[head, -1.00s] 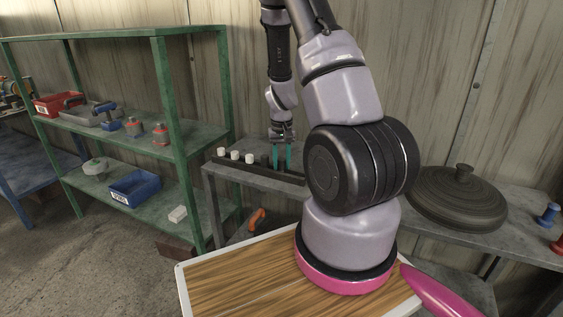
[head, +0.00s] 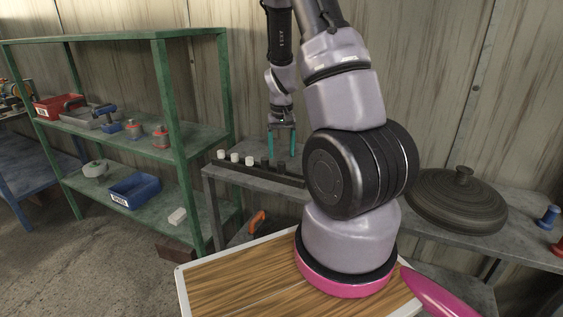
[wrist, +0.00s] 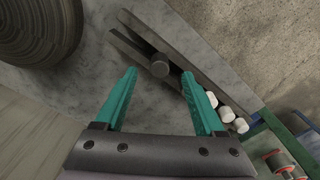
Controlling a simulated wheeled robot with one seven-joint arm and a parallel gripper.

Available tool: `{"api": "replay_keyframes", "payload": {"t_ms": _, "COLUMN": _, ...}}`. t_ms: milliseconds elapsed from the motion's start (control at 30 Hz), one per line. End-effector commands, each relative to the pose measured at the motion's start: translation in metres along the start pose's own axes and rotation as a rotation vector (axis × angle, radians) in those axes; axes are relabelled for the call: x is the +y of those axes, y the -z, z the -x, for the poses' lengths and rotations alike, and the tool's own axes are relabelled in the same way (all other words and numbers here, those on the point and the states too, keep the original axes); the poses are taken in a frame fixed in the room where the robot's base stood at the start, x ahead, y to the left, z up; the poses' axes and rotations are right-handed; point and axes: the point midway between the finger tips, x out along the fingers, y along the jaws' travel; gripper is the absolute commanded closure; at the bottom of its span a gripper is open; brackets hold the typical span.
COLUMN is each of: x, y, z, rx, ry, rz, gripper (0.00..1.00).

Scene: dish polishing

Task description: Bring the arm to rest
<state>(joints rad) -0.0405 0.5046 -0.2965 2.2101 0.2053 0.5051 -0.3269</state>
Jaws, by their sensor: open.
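My gripper (head: 281,145) hangs at the end of my arm above the grey bench behind, close over the dark rack (head: 258,175). Its two teal fingers point down and stand apart, with nothing between them. In the wrist view the open fingers (wrist: 160,100) frame bare grey bench top. My upper arm hides the rack's right end in the head view.
A green shelf (head: 110,42) with bins stands at the left. A round ridged dark lid (head: 456,201) lies on the bench at the right, with a blue peg (head: 548,215) beyond it. An orange-handled tool (head: 257,221) is below the bench.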

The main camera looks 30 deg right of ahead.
Motion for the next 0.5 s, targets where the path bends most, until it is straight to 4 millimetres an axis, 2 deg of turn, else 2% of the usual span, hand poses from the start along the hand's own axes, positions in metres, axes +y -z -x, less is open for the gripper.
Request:
{"api": "replay_keyframes", "payload": {"t_ms": 33, "x": -0.001, "y": 0.001, "z": 0.012, "rx": 0.005, "ry": 0.001, "rz": 0.002, "gripper": 0.29}}
{"api": "replay_keyframes", "payload": {"t_ms": 200, "x": -0.001, "y": 0.001, "z": 0.038, "rx": 0.003, "ry": 0.001, "rz": 0.001, "gripper": 0.29}}
{"api": "replay_keyframes", "payload": {"t_ms": 333, "x": 0.000, "y": 0.000, "z": 0.049, "rx": 0.000, "ry": 0.000, "rz": 0.000, "gripper": 0.29}}
{"api": "replay_keyframes", "payload": {"t_ms": 500, "x": 0.000, "y": 0.000, "z": 0.052, "rx": 0.000, "ry": 0.001, "rz": -0.001, "gripper": 0.29}}
